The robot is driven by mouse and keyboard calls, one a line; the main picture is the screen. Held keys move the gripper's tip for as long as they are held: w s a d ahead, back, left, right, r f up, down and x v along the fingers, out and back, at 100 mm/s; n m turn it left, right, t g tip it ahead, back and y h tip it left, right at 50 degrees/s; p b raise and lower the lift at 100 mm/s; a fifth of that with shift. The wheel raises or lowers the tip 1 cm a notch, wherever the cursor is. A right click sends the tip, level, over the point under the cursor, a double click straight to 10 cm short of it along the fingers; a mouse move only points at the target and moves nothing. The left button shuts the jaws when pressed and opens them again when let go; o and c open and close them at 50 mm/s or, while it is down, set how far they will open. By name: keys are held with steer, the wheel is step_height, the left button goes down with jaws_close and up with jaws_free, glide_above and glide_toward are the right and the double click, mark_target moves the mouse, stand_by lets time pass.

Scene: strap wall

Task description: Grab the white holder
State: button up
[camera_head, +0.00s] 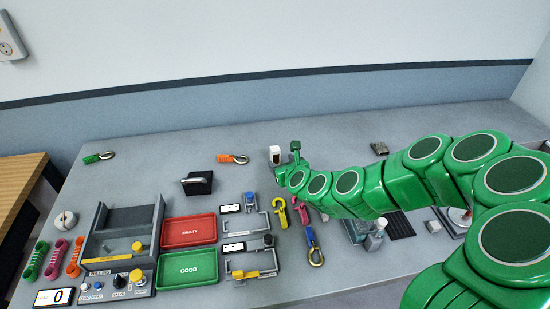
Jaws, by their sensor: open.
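A small white upright block with a dark top, which looks like the white holder (275,155), stands towards the back middle of the table. My gripper (287,158) is at the end of my green arm, close beside the holder on its right and near side. The gripper is open. One dark green finger shows to the right of the holder; the other finger is not clearly seen. I cannot tell whether the holder lies between the fingers or whether they touch it. The holder's lower part is partly hidden by the arm's end.
Red (188,231) and green (188,268) trays, a grey fixture (125,218) and several clamps lie at front left. An orange strap hook (233,158) and a black block (197,183) lie left of the gripper. My arm covers the right side. The back left surface is mostly clear.

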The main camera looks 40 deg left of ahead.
mark_target(276, 155)
steer(key=shift+w+a+f+m+t, duration=0.1)
steer(key=shift+a+f+m+t, duration=0.1)
steer(key=shift+f+m, duration=0.25)
steer(key=shift+w+a+f+m+t, duration=0.1)
steer(key=shift+a+f+m+t, duration=0.1)
steer(key=shift+f+m, duration=0.25)
steer(key=shift+x, duration=3.85)
steer(key=shift+r, duration=0.1)
steer(key=shift+c, duration=0.2)
steer(key=c, duration=1.1)
steer(key=shift+r, duration=0.9)
steer(key=s+d+r, duration=0.5)
steer(key=r, duration=0.2)
steer(key=s+d+r, duration=0.3)
steer(key=shift+s+d+r, duration=0.25)
steer(key=shift+s+d, duration=0.05)
